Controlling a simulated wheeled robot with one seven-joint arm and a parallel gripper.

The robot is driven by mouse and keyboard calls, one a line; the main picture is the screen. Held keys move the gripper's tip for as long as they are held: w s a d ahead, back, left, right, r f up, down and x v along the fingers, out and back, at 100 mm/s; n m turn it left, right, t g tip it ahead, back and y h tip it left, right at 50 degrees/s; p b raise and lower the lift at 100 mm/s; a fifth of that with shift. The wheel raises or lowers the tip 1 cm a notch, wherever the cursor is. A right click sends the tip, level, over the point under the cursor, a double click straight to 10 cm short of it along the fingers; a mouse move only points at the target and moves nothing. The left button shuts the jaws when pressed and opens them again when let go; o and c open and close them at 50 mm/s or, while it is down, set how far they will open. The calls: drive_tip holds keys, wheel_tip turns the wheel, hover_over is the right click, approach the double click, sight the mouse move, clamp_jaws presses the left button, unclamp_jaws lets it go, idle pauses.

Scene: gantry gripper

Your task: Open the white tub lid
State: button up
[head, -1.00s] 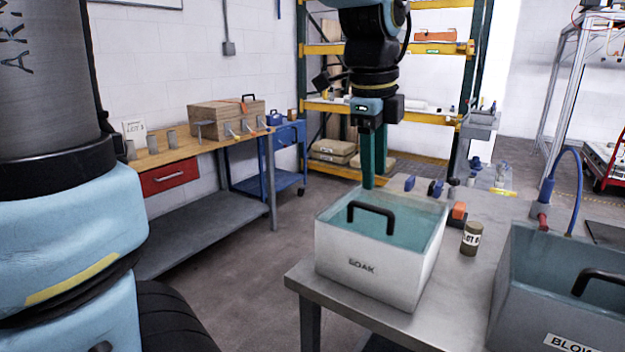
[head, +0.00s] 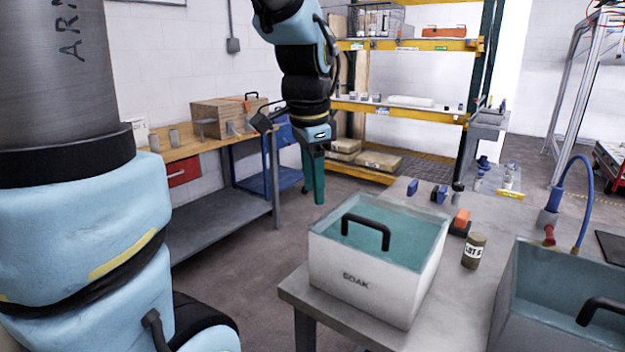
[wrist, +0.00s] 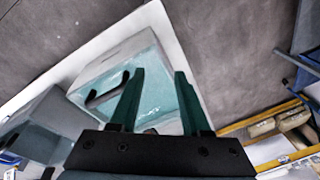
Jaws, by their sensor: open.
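The white tub (head: 375,285), marked "SOAK", stands on the grey metal table near its front left corner. Its clear teal lid (head: 420,240) lies flat on top and carries a black arched handle (head: 366,232). In the wrist view the lid (wrist: 150,90) shows behind the fingers, with its handle (wrist: 107,92) left of them. My gripper (head: 314,200) points down with teal fingers, beyond and left of the tub, apart from the lid. In the wrist view my gripper (wrist: 160,80) is open with nothing between its fingers.
A small labelled jar (head: 474,251) and an orange-topped block (head: 461,220) sit right of the white tub. A wooden bench (head: 190,150) stands at the left.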

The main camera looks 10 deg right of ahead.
drive_tip(key=shift+w+a+f+n, duration=0.35)
drive_tip(key=shift+a+f+n, duration=0.2)
drive_tip(key=shift+n, duration=0.25)
